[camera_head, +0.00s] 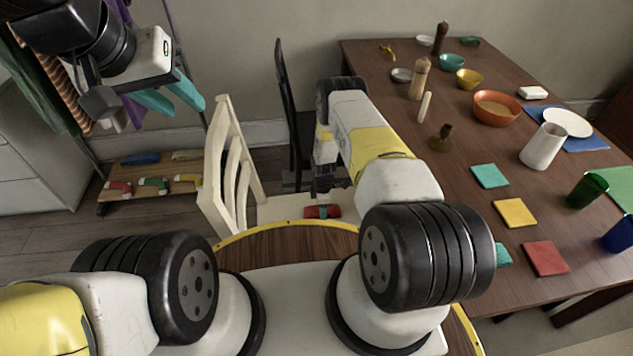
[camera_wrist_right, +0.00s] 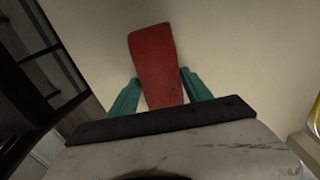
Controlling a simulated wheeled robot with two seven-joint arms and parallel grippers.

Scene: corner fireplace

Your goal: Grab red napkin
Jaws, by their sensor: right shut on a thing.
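The red napkin (camera_wrist_right: 153,55) is a folded, narrow strip between the two teal fingers of my right gripper (camera_wrist_right: 160,79), which is shut on it. Its far end sticks out beyond the fingertips. In the head view the red napkin (camera_head: 311,212) shows just over the cream seat of the white chair (camera_head: 275,210), with a teal finger across its middle. I cannot tell whether it touches the seat. My left gripper (camera_head: 172,100) is at the upper left, its teal fingers apart and empty.
A brown dining table (camera_head: 460,190) fills the right, with bowls, a white pitcher (camera_head: 543,147), mills and coloured napkins, including a flat red one (camera_head: 545,258). A black chair (camera_head: 289,110) stands beside the white chair. A low wooden bench (camera_head: 150,172) holds several coloured items at left.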

